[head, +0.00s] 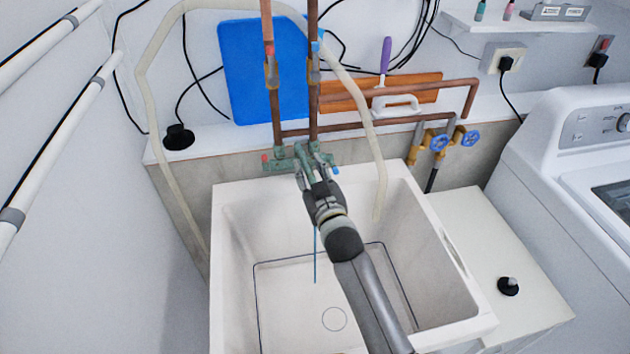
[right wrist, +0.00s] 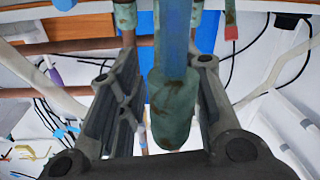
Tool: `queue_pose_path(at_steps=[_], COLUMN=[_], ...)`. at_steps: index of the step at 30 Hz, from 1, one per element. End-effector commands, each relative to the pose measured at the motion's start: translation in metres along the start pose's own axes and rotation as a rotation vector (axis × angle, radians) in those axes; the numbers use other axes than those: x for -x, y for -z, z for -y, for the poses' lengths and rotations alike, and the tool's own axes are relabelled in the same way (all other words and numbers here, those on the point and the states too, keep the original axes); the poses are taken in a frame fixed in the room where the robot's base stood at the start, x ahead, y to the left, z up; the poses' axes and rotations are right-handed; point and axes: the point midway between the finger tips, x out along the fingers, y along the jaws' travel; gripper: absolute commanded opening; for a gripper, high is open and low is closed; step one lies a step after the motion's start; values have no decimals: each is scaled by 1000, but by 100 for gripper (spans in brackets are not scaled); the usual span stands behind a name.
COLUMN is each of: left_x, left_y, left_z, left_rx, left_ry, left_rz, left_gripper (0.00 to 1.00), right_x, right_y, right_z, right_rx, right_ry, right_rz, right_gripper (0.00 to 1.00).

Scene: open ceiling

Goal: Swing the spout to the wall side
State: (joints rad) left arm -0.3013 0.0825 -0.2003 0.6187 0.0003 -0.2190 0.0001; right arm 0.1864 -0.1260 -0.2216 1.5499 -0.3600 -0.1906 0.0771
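The green, corroded tap (head: 283,164) is fixed at the back rim of the white sink, below two copper pipes. Its spout is mostly hidden by my right gripper in the head view. In the right wrist view the blunt green end of the spout (right wrist: 173,105) lies between the two dark fingers. My right gripper (head: 316,181) reaches over the basin to the tap. It is open, with one finger on each side of the spout (right wrist: 160,100); a gap shows on the left, and contact on the right is unclear. My left gripper is out of view.
The white sink (head: 228,255) is below; a thin blue line (head: 315,255) hangs over it. A pale hose (head: 146,75) arches around the pipes. A blue board (head: 245,70) leans behind.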

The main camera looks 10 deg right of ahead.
Motion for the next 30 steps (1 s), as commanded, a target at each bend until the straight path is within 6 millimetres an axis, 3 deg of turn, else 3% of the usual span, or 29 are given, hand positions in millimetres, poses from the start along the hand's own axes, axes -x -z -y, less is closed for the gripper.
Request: queue_pose_path(at_steps=[5,18,24,30], left_x=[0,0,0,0], left_y=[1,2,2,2], left_z=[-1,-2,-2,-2], left_rx=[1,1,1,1], left_ry=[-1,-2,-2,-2], left_rz=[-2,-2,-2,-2], left_gripper=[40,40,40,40], right_x=[20,100,116,119], right_y=[-2,-3,-2,-2], right_z=[2,1,1,1], right_rx=[-1,-2,-1,-1], right_ry=[2,2,2,2], right_rz=[4,7,7,6], right_gripper=[38,38,38,38])
